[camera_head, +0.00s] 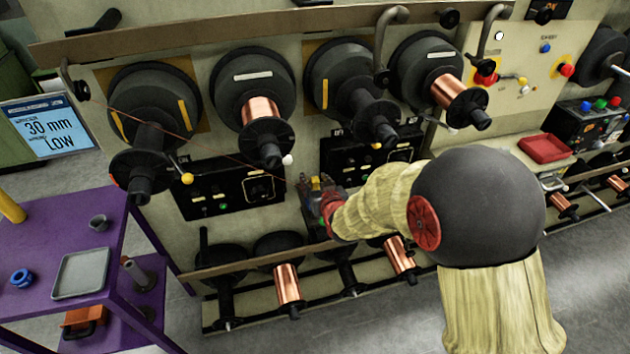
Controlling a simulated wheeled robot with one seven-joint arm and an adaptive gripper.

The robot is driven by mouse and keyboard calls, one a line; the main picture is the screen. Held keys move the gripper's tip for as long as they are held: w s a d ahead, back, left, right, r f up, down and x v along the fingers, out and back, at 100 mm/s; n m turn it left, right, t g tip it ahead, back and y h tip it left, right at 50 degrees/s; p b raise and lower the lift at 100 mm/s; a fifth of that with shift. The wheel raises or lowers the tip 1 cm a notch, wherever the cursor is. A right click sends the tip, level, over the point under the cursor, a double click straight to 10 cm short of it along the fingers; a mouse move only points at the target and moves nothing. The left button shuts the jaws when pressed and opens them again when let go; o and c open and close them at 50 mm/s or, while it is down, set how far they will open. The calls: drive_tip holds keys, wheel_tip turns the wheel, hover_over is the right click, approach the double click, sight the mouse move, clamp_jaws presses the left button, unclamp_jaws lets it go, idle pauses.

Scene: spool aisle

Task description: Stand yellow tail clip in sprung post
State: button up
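My gripper (318,188) is in front of the winding machine, just left of the picture's middle. It is small and partly hidden by its own red wrist. A small yellow piece (321,183) shows at the fingertips, possibly the yellow tail clip; I cannot tell whether the fingers are closed on it. I cannot make out the sprung post with certainty.
Spools line the machine above and below my gripper, with copper-wound ones (262,118) among them. Control boxes (228,188) sit between the rows.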

idle(0.3)
drive_tip(key=v, duration=1.2)
drive_tip(key=s+d+f+g+h, duration=0.1)
drive_tip(key=s+d+f+g, duration=0.1)
drive_tip(key=s+f+g, duration=0.3)
drive_tip(key=s+d+f+g+h, duration=0.1)
drive_tip(key=s+d+f+g, duration=0.15)
drive_tip(key=s, duration=0.45)
drive_tip(key=s+d+r+m+h, duration=0.1)
drive_tip(key=s+d+r, duration=0.5)
drive_tip(key=r, duration=0.3)
drive_tip(key=s+d+r+m, duration=0.2)
drive_tip(key=s+d+r, duration=0.3)
drive_tip(key=s+r, duration=0.4)
drive_tip(key=shift+s+d+r+h, duration=0.15)
drive_tip(key=shift+d+r+h, duration=0.25)
drive_tip(key=shift+r, duration=0.1)
